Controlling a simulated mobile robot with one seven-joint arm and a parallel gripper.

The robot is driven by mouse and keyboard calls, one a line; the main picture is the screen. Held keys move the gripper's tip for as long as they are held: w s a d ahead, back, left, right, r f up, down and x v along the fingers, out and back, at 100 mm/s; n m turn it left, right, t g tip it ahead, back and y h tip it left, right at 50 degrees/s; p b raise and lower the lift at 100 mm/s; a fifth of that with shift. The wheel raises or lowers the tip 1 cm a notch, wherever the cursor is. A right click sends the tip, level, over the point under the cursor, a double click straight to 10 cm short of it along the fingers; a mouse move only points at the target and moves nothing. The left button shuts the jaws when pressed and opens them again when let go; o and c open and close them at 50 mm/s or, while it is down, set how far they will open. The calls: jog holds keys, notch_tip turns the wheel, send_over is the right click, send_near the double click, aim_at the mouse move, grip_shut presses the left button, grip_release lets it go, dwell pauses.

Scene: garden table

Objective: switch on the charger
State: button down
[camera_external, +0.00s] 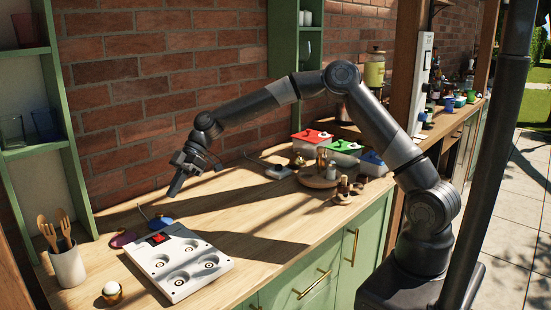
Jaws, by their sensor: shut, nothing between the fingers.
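The charger (203,265) is a pale flat block with several round bays, lying on the wooden counter at the front left. A red rocker switch (158,238) sits in a dark frame near its far left corner. Whether the switch is on or off is too small to tell. My gripper (173,194) is shut and empty, its fingers pointing down. It is above the counter, up and to the right of the switch in the picture, and apart from it.
A utensil pot (67,267) and a small egg-like item in a cup (112,292) stand left of the charger. Lidded boxes (312,140) and a round wooden tray (318,178) stand further right. A brick wall runs behind.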

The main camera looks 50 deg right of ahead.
send_over(160, 239)
jog(key=w+d, duration=0.1)
jog(key=d, duration=0.1)
jog(key=f, duration=0.5)
jog(key=shift+d+f, duration=0.15)
jog(key=shift+d, duration=0.05)
notch_tip(160, 239, down, 3)
jog(key=shift+s+a+f, duration=0.1)
jog(key=shift+a+f, duration=0.05)
jog(key=shift+f, duration=0.5)
jog(key=shift+s+f, duration=0.2)
jog(key=shift+f, duration=0.2)
jog(key=shift+r, duration=0.1)
jog(key=shift+w, duration=0.1)
